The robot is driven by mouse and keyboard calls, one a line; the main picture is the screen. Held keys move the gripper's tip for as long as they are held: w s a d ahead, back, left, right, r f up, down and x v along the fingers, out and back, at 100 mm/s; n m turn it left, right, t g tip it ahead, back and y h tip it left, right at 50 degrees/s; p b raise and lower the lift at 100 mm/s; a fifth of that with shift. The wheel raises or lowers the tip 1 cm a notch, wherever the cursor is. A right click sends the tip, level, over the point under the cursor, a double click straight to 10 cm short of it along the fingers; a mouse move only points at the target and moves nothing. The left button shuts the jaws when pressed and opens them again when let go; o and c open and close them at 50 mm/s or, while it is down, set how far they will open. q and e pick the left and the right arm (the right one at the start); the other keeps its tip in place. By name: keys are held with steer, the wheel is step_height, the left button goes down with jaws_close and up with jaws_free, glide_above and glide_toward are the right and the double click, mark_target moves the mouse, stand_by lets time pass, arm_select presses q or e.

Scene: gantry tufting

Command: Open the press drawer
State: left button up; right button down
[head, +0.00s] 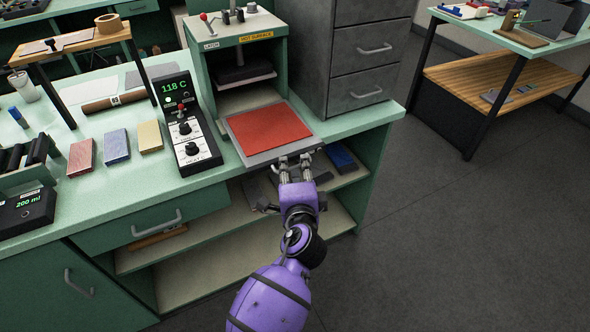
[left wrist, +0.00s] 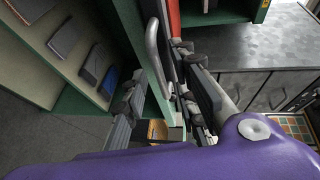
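The green press (head: 237,62) stands on the bench, with a yellow "hot surface" label on its top edge. Its grey drawer (head: 258,158), with a red sheet (head: 268,127) on it, sticks out of the press front. My left gripper (head: 295,162) is at the drawer's front edge. In the left wrist view, the drawer's curved metal handle (left wrist: 155,48) lies between the two spread fingers of my left gripper (left wrist: 165,92). The fingers look apart from the handle; exact contact is hard to tell. The handle is mostly hidden in the head view. My right gripper is not in view.
A controller (head: 186,130) reading 118 C stands left of the drawer. Grey drawer cabinets (head: 345,55) stand right of the press. Below the drawer are open shelves with a blue block (head: 341,157). Floor at the right is clear.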

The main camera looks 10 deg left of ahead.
arm_select(q)
steer(key=v, duration=0.7)
steer(key=shift+s, duration=0.25)
steer(key=shift+d+r, duration=0.1)
steer(key=s+a+f+n+g+h+p, duration=0.1)
steer(key=s+a+f+n+g+h, duration=0.2)
steer(key=s+f+n, duration=0.75)
steer(key=s+a+f+n+g, duration=0.1)
steer(key=s+a+f, duration=0.2)
steer(key=s, duration=0.4)
steer(key=s+a+f+n+g+p, duration=0.1)
steer(key=s+a+f, duration=0.3)
steer(key=s, duration=0.3)
steer(key=s+a+f+n+g, duration=0.2)
steer(key=s+a+f, duration=0.2)
steer(key=s, duration=0.3)
steer(key=shift+s+f+p, duration=0.35)
steer(key=shift+f+p, duration=0.05)
steer(key=shift+f, duration=0.35)
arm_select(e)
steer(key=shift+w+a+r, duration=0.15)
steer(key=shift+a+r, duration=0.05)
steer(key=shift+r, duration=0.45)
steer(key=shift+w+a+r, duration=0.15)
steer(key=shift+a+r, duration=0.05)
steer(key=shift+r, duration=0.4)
